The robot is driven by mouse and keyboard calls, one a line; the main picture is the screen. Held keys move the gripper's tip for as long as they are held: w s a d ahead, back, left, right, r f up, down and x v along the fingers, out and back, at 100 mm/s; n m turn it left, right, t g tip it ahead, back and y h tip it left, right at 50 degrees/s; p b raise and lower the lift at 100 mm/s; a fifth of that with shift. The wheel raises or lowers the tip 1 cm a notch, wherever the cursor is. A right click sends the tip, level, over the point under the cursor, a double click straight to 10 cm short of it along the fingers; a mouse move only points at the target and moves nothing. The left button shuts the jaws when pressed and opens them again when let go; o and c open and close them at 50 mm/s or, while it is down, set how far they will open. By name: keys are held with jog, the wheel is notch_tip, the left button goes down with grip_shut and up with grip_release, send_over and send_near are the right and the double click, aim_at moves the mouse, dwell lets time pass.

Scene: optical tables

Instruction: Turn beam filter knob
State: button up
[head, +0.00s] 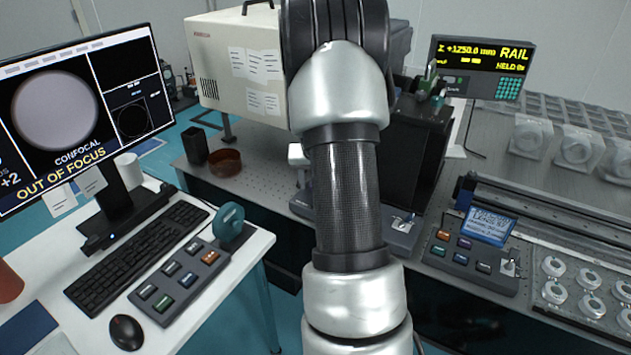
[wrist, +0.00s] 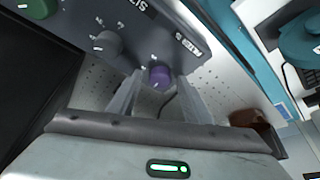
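In the wrist view a purple knob (wrist: 160,75) sits on a grey panel (wrist: 150,40), with white marks around it and lettering beside it that I can only partly read. It is likely the beam filter knob. My gripper (wrist: 159,84) is open, with one finger on each side of the purple knob near the fingertips. I cannot tell whether either finger touches it. In the head view my own arm hides my gripper and I cannot make out this knob.
A grey knob (wrist: 107,43) and a green knob (wrist: 37,8) are on the same panel. A brown dish (head: 225,162) and black cup (head: 195,146) stand on the optical table. The monitor (head: 80,110) reads "OUT OF FOCUS"; the rail display (head: 482,68) glows at right.

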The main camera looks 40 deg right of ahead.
jog(key=p+v, duration=0.2)
jog(key=v, duration=1.5)
jog(key=shift+r, duration=0.2)
jog(key=a+r+n+t+y, duration=0.1)
jog(key=a+r, duration=0.3)
jog(key=a, duration=0.2)
jog(key=a+r+n+t, duration=0.1)
jog(key=a+r, duration=0.2)
jog(key=a, duration=0.3)
jog(key=s+a+n+y, duration=0.2)
jog(key=s+a+n, duration=0.3)
jog(key=s+a, duration=1.25)
notch_tip(320, 180, up, 14)
jog(key=s+d+p, duration=0.1)
jog(key=p, duration=1.3)
jog(key=shift+s, duration=0.4)
jog(key=shift+d, duration=0.1)
